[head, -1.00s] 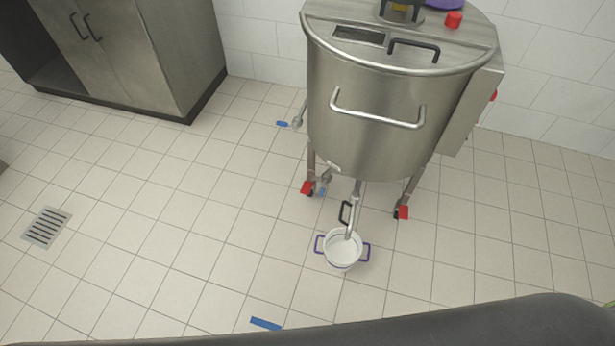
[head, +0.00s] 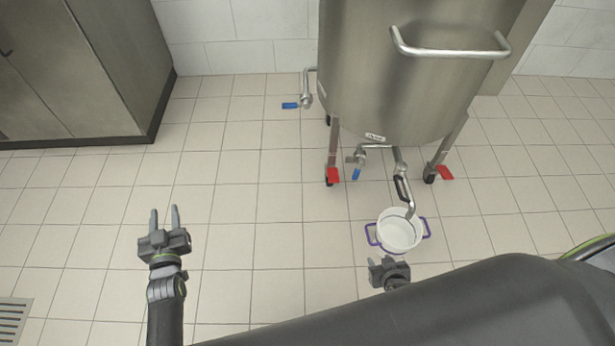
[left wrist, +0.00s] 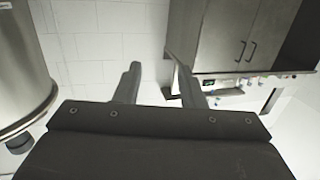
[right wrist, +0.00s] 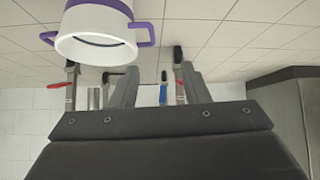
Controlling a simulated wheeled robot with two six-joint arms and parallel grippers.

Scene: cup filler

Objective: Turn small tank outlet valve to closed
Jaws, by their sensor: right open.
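The steel tank (head: 400,90) stands on legs at the upper right of the head view. Its outlet pipe comes down from the bottom and carries a valve with a black handle (head: 403,188); the pipe's end reaches into a white pot (head: 395,236) with purple handles. Two blue valve handles also show: one on the left side pipe (head: 291,106), one low under the tank (head: 357,173). My left gripper (head: 164,218) is open and empty over the floor, left of the tank. My right gripper (head: 388,264) is open and empty, just in front of the pot.
The tank's legs have red-tabbed casters, left (head: 332,175) and right (head: 444,172). A steel cabinet (head: 80,70) stands at the back left. A floor drain (head: 14,318) lies at the lower left. The tiled floor between cabinet and tank is clear.

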